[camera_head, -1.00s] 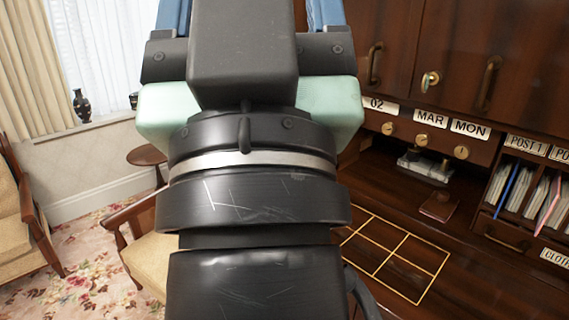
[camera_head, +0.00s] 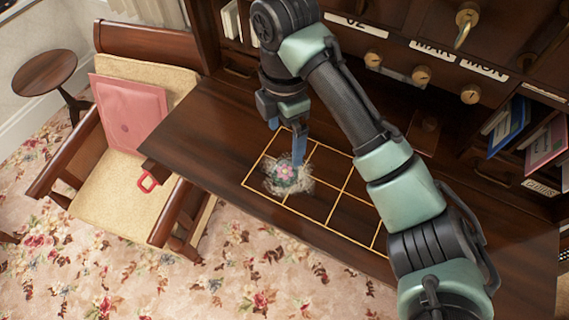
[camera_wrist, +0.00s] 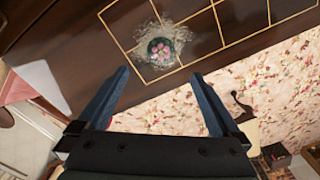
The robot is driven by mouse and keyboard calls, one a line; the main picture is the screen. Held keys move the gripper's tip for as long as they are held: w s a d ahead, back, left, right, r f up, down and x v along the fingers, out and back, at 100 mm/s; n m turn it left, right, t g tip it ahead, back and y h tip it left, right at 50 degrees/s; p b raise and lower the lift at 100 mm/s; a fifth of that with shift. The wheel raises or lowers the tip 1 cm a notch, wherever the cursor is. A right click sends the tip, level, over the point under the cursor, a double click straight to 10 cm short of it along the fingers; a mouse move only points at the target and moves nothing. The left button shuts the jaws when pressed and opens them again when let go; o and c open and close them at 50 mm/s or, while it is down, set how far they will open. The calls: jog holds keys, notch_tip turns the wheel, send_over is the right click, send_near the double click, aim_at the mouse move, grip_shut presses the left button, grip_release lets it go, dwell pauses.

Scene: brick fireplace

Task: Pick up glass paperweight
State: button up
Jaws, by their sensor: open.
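The glass paperweight (camera_head: 285,173) is a small clear dome with a pink flower and green inside. It rests on a pale, straw-like tuft (camera_head: 304,185) within the gold-lined grid on the dark wooden desk. The wrist view also shows the paperweight (camera_wrist: 160,52), ahead of the fingers and between their lines. My gripper (camera_head: 286,140) has blue fingers and is above the desk, just behind the paperweight in the head view. In the wrist view my gripper (camera_wrist: 164,78) is open with nothing between its fingers. The paperweight is in plain sight in both views.
The desk (camera_head: 215,165) has bare wood left of the grid. A cabinet with brass knobs (camera_head: 421,76) and letter slots rises behind. Floral carpet lies in front.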

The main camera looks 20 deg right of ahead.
aim_at(285, 166)
notch_tip(285, 166, down, 6)
jog(key=shift+f, duration=0.1)
notch_tip(285, 166, down, 4)
jog(key=shift+s+a+f+p, duration=0.1)
jog(key=shift+s+p, duration=0.05)
jog(key=shift+p, duration=0.75)
jog(key=shift+f, duration=0.5)
grip_shut()
